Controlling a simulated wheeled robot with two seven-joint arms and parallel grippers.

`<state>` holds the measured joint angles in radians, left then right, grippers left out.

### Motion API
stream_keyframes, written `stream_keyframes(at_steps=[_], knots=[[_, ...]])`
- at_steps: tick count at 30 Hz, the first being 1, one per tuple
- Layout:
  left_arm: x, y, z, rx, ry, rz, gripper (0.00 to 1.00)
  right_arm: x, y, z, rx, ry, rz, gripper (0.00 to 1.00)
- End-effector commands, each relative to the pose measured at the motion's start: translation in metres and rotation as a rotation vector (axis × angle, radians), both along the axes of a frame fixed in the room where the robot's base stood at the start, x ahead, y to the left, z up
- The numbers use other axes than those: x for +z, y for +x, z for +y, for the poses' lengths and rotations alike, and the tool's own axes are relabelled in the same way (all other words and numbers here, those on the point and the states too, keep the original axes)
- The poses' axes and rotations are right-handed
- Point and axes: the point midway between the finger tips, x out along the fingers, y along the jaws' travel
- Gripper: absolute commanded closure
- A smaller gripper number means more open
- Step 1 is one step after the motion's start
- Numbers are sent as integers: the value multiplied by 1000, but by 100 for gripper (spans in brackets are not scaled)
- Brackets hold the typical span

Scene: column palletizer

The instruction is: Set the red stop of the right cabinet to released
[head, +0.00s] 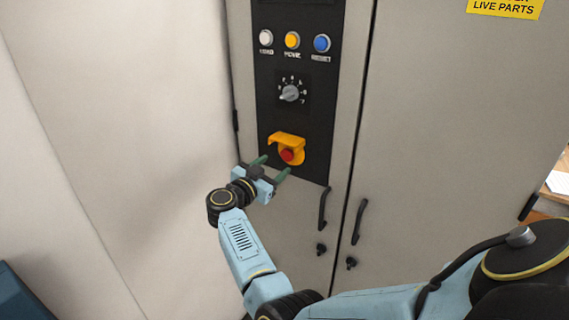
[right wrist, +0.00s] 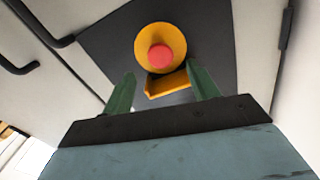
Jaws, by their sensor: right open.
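The red stop (head: 287,155) is a round red button on a yellow base, low on the black control panel of the grey cabinet. A yellow hood (head: 287,138) juts out above it. My right gripper (head: 271,166) is open and empty just in front of and below the stop, its two green fingers pointing at the panel. In the right wrist view the red stop (right wrist: 160,56) shows beyond the gap between the fingertips (right wrist: 160,70), apart from both. The hood (right wrist: 167,86) appears below the button there, between the fingers. My left gripper is not in view.
Above the stop are a rotary knob (head: 291,93) and white (head: 266,37), yellow (head: 292,40) and blue (head: 322,43) buttons. Black door handles (head: 324,208) (head: 359,221) stick out to the right of the gripper. A pale wall (head: 120,130) stands close on the left.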

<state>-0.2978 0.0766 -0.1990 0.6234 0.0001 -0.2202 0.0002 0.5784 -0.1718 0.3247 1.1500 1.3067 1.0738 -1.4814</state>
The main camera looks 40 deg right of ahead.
Motion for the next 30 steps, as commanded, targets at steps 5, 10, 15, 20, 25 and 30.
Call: stream_keyframes(at_steps=[5,10,15,20,25,30], knots=[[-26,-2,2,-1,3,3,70,-5,10,-35,0,-2,-2,41],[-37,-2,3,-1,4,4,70,-3,16,-53,1,-2,-1,41],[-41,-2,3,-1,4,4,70,-1,18,-62,2,-1,1,41],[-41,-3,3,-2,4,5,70,0,19,-63,3,-1,1,41],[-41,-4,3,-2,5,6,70,0,19,-63,2,-1,1,45],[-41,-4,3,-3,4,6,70,0,18,-63,2,-1,1,67]])
